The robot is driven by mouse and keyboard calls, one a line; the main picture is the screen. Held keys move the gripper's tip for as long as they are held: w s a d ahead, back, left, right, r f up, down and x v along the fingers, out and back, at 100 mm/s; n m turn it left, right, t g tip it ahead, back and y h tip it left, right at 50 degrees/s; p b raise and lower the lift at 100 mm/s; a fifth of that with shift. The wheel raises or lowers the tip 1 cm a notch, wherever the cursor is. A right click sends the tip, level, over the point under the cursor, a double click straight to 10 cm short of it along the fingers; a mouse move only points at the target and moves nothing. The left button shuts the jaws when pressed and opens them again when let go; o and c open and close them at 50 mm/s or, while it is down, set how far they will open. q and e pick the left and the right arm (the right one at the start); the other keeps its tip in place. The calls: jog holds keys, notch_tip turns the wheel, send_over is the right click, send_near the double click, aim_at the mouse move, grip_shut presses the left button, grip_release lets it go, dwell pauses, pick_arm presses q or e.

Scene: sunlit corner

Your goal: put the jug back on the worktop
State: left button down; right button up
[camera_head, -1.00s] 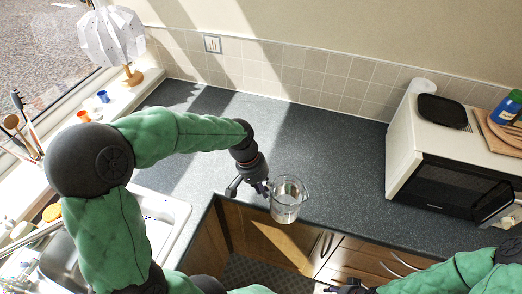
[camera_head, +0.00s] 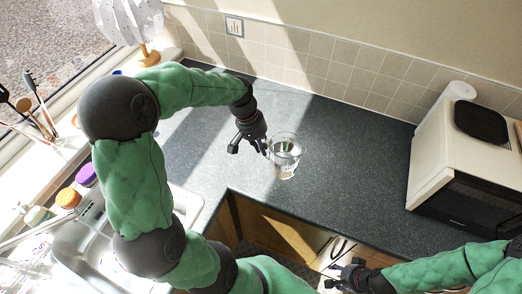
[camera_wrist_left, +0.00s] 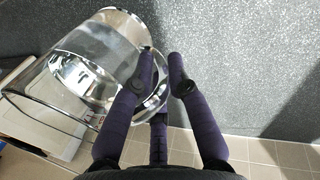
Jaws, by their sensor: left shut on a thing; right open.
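The clear glass jug (camera_head: 285,160) appears over the dark grey worktop (camera_head: 330,190), near its inner corner edge. I cannot tell whether its base touches the surface. My left gripper (camera_head: 262,148) is at the jug's left side, shut on its handle. In the left wrist view the jug (camera_wrist_left: 92,75) fills the upper left and the purple-black fingers of the left gripper (camera_wrist_left: 160,72) close around the handle. My right gripper (camera_head: 343,275) is open and empty at the bottom, in front of the cupboards, away from the jug.
A cream microwave (camera_head: 470,165) stands on the worktop at the right, a paper roll (camera_head: 458,91) behind it. The sink (camera_head: 85,250) is at the lower left, with utensils (camera_head: 40,110) on the sill. The worktop behind and right of the jug is clear.

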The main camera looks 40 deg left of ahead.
pick_arm(q)
jog(key=shift+w+a+f+b, duration=0.2)
jog(key=shift+w+a+f, duration=0.4)
jog(key=shift+f, duration=0.9)
jog(key=shift+w+a+f+b, duration=0.2)
jog(key=shift+w+a+f, duration=0.45)
jog(key=shift+f, duration=0.8)
jog(key=shift+w+a+f+b, duration=0.2)
jog(key=shift+w+a+f, duration=0.4)
jog(key=shift+f, duration=0.9)
jog(key=shift+w+d+f, duration=0.1)
jog(key=shift+d+f, duration=0.1)
jog(key=c, duration=1.2)
grip_release()
jog(key=shift+r, duration=0.25)
jog(key=p+v, duration=0.1)
jog(key=v, duration=1.1)
jog(key=shift+p, duration=0.3)
